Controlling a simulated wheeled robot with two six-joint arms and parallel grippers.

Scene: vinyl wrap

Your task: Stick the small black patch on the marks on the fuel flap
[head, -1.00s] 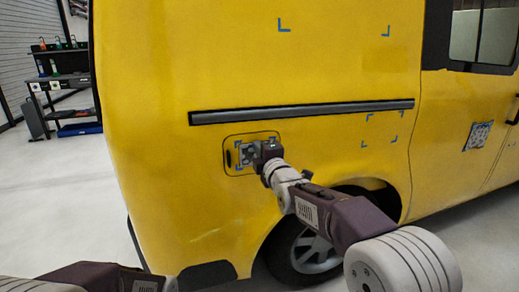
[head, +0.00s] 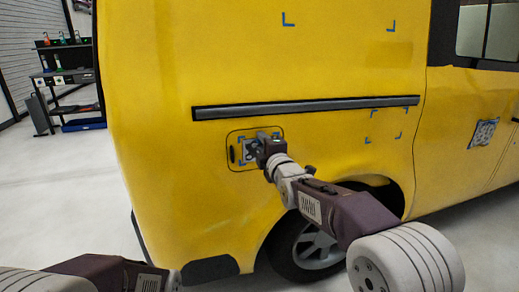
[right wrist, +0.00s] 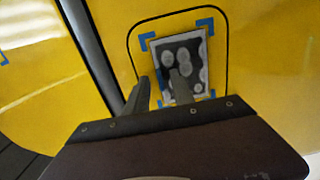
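The small black patch (right wrist: 181,68), dark with pale round blotches and a light border, faces the fuel flap (head: 234,166) on the yellow van. In the right wrist view it lies within the blue corner marks (right wrist: 150,40), roughly square to them. It looks flat against the flap, though any gap is hard to judge. My right gripper (right wrist: 159,83) is in front of it with fingers apart, one beside the patch's left edge and one across its face. In the head view the right gripper (head: 258,147) hides the patch's right part. My left gripper is out of view; only its arm shows.
A grey rail (head: 305,107) runs above the flap. More blue marks (head: 372,125) are on the panel to the right. A patterned patch (head: 482,133) is on the door. A rear wheel (head: 310,250) is below. A shelf (head: 68,85) stands at the far left.

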